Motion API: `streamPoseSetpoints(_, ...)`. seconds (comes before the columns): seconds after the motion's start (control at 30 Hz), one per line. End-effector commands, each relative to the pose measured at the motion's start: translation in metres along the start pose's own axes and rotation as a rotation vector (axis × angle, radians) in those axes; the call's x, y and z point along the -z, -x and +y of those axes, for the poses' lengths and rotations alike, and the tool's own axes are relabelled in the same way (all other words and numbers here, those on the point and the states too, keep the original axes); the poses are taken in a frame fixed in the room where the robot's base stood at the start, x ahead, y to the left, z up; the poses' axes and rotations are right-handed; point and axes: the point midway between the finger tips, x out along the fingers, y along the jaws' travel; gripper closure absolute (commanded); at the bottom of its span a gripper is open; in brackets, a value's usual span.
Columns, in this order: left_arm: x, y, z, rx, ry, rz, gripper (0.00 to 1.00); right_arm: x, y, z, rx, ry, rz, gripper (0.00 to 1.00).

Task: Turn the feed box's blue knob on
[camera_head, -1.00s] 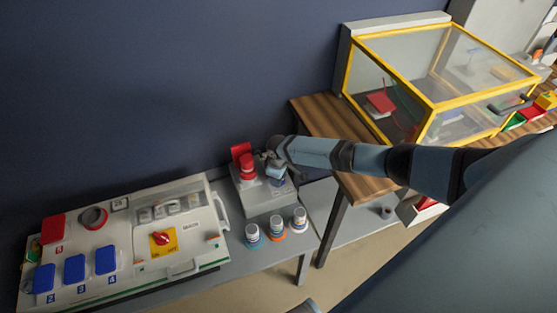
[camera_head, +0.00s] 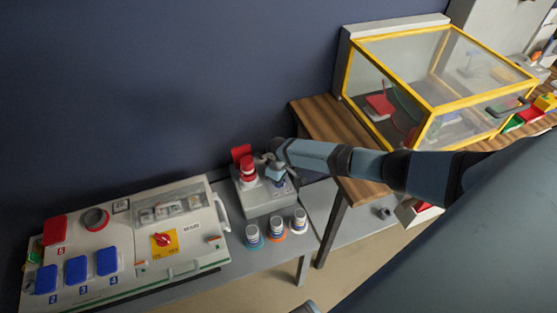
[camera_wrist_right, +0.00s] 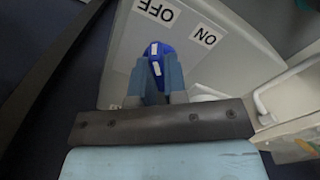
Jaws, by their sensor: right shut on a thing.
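The feed box (camera_head: 266,203) is a small grey box on the low grey table in the head view. Its top face (camera_wrist_right: 122,62) fills much of the right wrist view, with an OFF label (camera_wrist_right: 158,10) and an ON label (camera_wrist_right: 207,37). The blue knob (camera_wrist_right: 156,50) carries white marks in a line pointing roughly toward OFF. My right gripper (camera_head: 277,178) is over the box's right part. In the wrist view its fingers (camera_wrist_right: 158,82) are shut on the knob, hiding its lower part. My left gripper is not in view.
A red part (camera_head: 247,170) stands on the feed box's left. Several striped cylinders (camera_head: 276,224) stand in front of it. A white panel box (camera_head: 130,252) with blue and red covers is at left. A yellow-framed clear case (camera_head: 432,105) stands on the wooden table at right.

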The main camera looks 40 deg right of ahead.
Motion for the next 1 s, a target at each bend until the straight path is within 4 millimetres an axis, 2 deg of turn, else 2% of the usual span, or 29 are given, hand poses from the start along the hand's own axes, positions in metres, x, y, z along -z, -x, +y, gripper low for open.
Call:
streamPoseSetpoints(0.13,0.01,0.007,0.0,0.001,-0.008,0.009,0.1,0.0,0.003,-0.001,0.002,-0.115,-0.002,1.0)
streamPoseSetpoints(0.47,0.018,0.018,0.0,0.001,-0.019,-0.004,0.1,-0.001,0.003,-0.001,0.003,-0.427,-0.003,1.0)
streamPoseSetpoints(1.0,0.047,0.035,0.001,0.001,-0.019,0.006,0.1,-0.001,0.002,-0.002,0.002,-0.939,-0.004,1.0)
